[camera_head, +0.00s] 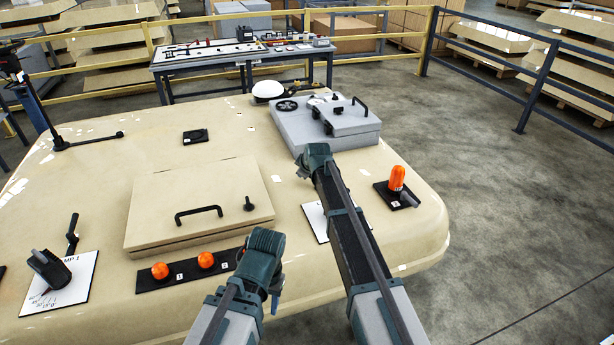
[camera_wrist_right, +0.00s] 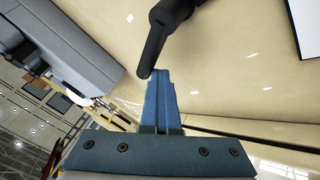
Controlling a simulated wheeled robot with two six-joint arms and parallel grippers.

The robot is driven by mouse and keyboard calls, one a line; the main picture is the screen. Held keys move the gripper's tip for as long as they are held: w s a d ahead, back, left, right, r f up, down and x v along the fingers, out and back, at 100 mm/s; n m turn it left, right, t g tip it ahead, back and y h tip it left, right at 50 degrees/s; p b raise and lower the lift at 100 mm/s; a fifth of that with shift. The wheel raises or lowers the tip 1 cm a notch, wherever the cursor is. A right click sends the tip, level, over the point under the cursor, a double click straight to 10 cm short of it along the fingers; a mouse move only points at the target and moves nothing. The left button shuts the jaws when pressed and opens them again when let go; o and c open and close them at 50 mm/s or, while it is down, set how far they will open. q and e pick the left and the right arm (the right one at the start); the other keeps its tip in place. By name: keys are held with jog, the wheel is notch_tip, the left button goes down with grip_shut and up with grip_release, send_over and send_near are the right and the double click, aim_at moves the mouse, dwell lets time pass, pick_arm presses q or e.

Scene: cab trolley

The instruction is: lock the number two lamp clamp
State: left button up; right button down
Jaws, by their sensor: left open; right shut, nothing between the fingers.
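Two orange lamps, one (camera_head: 160,270) and a second (camera_head: 205,260), stand on a black strip (camera_head: 150,284) with small number labels. A third orange lamp (camera_head: 397,178) stands on a black plate at the right, with a grey-black lever (camera_head: 408,199) beside it. My left gripper (camera_head: 272,285) is just right of the strip, open; its fingertips are mostly hidden. My right gripper (camera_wrist_right: 158,78) is shut and empty in the right wrist view. Its tips are close to a dark rod-like lever (camera_wrist_right: 156,42); contact cannot be told. My right fingers are hidden in the head view.
A beige lid (camera_head: 190,195) with a black handle lies at the middle of the cream panel. A grey box (camera_head: 340,130) stands behind my right arm. A white card (camera_head: 70,285) with a dark lever lies at the left. A tool table (camera_head: 240,55) stands beyond.

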jog(key=shift+w+d, duration=0.45)
jog(key=shift+w, duration=0.1)
jog(key=shift+w+d, duration=0.15)
dwell(1.7)
jog(key=shift+r, duration=0.1)
dwell(1.2)
jog(key=s+a+r+p, duration=0.3)
jog(key=s+r+p, duration=0.2)
jog(key=r+p, duration=0.2)
jog(key=shift+s+r+p, duration=0.25)
jog(key=shift+s+p, duration=0.1)
jog(key=shift+a, duration=0.1)
